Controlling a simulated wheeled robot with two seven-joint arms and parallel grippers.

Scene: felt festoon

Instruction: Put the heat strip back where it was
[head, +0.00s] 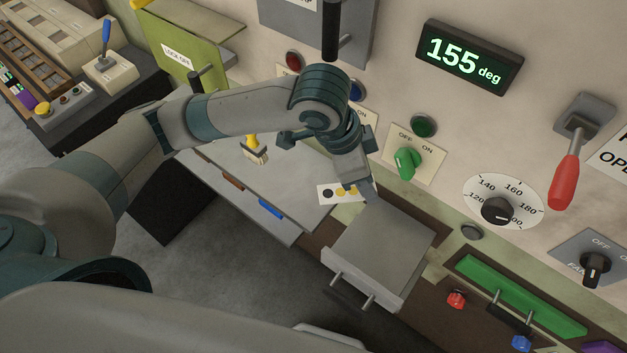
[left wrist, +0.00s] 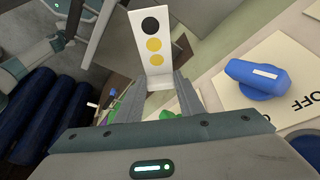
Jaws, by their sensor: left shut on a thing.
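The heat strip (head: 328,193) is a small white card with one black dot and two yellow dots in a row. My left gripper (head: 362,191) is shut on one end of it, and the strip sticks out to the left in the head view. In the left wrist view the strip (left wrist: 158,64) stands up from between my fingertips (left wrist: 155,98). It is held in front of the panel, above and left of a grey metal box (head: 385,240) with two handle posts. My right gripper is not in view.
A grey shelf (head: 215,172) with a yellow-handled brush (head: 255,150) lies left of the strip. A green knob (head: 405,163), a dial (head: 497,210) and a red lever (head: 564,182) stick out from the panel. A display (head: 468,57) reads 155 deg. A blue knob (left wrist: 255,78) is close to my wrist.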

